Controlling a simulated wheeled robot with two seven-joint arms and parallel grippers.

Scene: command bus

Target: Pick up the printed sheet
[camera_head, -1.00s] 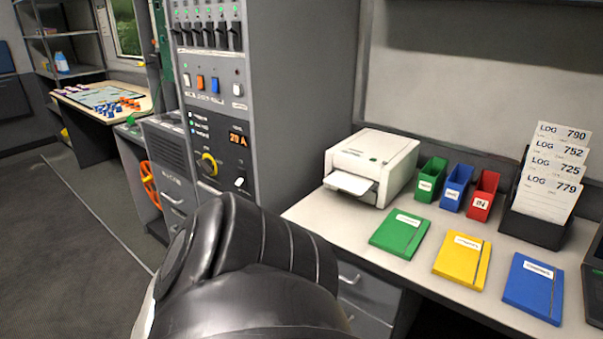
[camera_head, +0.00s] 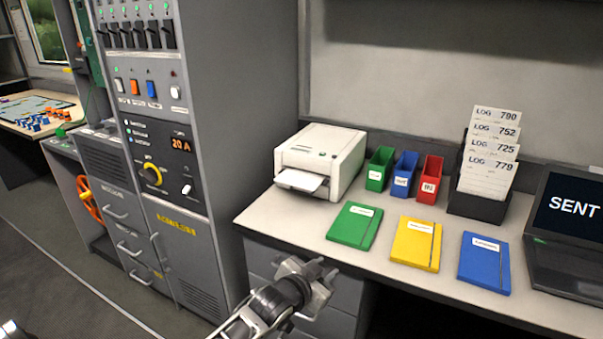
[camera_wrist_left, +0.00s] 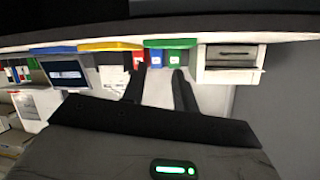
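The printed sheet (camera_head: 301,180) is white and sticks out of the front slot of the white printer (camera_head: 347,158) on the desk. My left gripper (camera_head: 319,279) is in front of the desk edge, below and apart from the printer. In the left wrist view, its two dark fingers (camera_wrist_left: 160,88) stand apart with nothing between them. That view also shows the printer (camera_wrist_left: 231,54), on the right and upside down. The sheet is hard to make out there. My right gripper is not in view.
Green (camera_head: 354,226), yellow (camera_head: 416,244) and blue (camera_head: 485,264) folders lie along the desk front. Small coloured bins, a log card holder (camera_head: 476,206) and a laptop (camera_head: 566,219) stand right of the printer. A tall grey equipment rack (camera_head: 232,150) stands left of it.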

